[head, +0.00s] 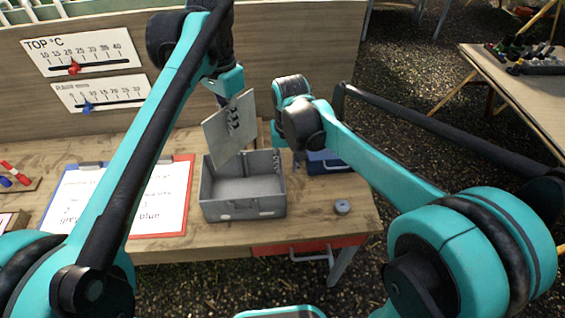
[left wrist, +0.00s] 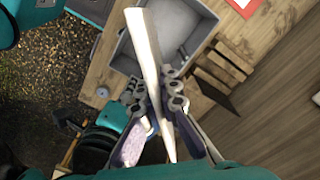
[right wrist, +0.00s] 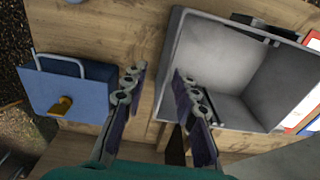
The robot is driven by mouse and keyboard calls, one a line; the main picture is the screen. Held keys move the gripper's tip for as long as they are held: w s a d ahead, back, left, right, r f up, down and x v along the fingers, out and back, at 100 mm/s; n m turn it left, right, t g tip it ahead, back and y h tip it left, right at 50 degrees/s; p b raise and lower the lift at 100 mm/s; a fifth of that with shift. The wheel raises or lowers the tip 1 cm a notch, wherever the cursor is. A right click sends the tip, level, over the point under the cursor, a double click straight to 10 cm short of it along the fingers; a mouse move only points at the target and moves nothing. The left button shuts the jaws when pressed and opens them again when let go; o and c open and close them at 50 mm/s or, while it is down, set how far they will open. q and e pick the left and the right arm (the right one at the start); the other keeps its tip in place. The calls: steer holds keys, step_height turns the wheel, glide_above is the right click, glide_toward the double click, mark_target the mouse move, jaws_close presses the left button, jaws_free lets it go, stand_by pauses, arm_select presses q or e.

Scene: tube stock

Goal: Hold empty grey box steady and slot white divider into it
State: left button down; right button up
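The empty grey box (head: 244,211) stands open on the wooden table; its interior shows in the right wrist view (right wrist: 255,83). My left gripper (head: 238,108) is shut on the white divider (head: 219,137), which is tilted and held above the box. In the left wrist view the divider (left wrist: 143,35) is seen nearly edge-on between the fingers (left wrist: 157,85), with the box (left wrist: 121,62) beyond.
A blue box with a handle (right wrist: 68,88) stands beside the grey box. A clipboard (head: 178,200) lies to the left of the box. A small grey disc (head: 342,206) lies near the table's right front edge.

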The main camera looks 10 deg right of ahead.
mark_target(236, 146)
steer(key=shift+w+a+f, duration=0.45)
steer(key=shift+a, duration=0.05)
steer(key=shift+f, duration=0.25)
step_height(236, 146, down, 12)
steer(key=shift+r, duration=0.25)
jaws_close()
arm_select(q)
steer(key=shift+s+d+f+n, duration=0.1)
steer(key=shift+f+n, duration=1.8)
steer(key=shift+n, duration=0.4)
steer(key=shift+s+d+f+n, duration=0.1)
steer(key=shift+f+n, duration=1.8)
steer(key=shift+n, duration=0.4)
